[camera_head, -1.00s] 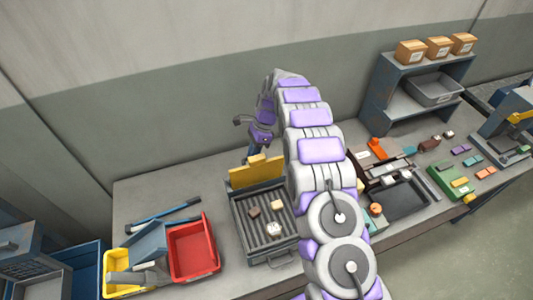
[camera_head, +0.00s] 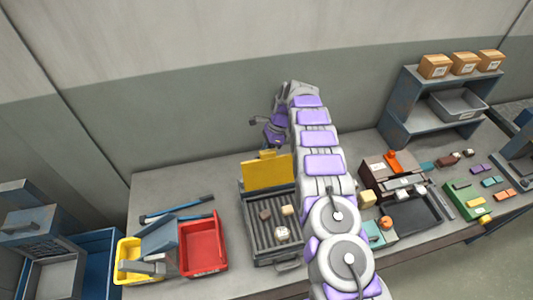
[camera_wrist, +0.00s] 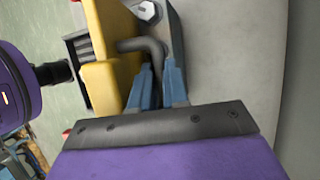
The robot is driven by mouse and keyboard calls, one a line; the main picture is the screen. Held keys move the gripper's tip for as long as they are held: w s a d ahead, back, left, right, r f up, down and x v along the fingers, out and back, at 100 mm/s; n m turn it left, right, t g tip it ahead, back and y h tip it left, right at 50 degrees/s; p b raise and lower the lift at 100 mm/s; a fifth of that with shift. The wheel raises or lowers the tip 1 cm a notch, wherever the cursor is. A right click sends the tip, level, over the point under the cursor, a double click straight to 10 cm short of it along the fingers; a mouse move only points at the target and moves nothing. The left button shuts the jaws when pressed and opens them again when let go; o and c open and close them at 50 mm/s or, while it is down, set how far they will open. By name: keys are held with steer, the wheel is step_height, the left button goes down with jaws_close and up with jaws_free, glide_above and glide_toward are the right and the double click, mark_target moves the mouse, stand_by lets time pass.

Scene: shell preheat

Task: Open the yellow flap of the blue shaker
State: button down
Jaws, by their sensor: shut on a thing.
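The yellow flap (camera_head: 267,174) stands raised along the back edge of a dark ribbed tray unit (camera_head: 262,262), which I take for the shaker; it looks grey rather than clearly blue. Several small lumps lie on its ribs. My gripper is behind the flap in the head view, its fingers mostly hidden there. In the wrist view my gripper (camera_wrist: 160,88) has its blue fingers closed around a dark bent rod (camera_wrist: 148,47), beside the yellow panel (camera_wrist: 116,35). A smaller yellow block (camera_wrist: 103,85) is left of the fingers.
A red bin (camera_head: 204,246) and a yellow bin (camera_head: 129,262) stand left of the tray unit. A blue-handled tool (camera_head: 175,210) lies behind them. A black tray (camera_head: 412,216) and small coloured blocks lie to the right. The grey wall is close behind my arm.

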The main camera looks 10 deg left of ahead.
steer(key=shift+w, duration=0.2)
steer(key=c, duration=1.6)
jaws_free()
steer(key=o, duration=0.3)
steer(key=shift+w+a+f, duration=0.15)
steer(key=shift+w+f, duration=0.1)
steer(key=shift+w, duration=0.1)
steer(key=shift+o, duration=0.9)
steer(key=shift+a, duration=0.15)
steer(key=shift+r, duration=0.1)
steer(key=shift+s, duration=0.1)
steer(key=p+v, duration=0.2)
steer(key=v, duration=0.5)
steer(key=shift+r+p, duration=0.15)
steer(key=shift+p, duration=0.25)
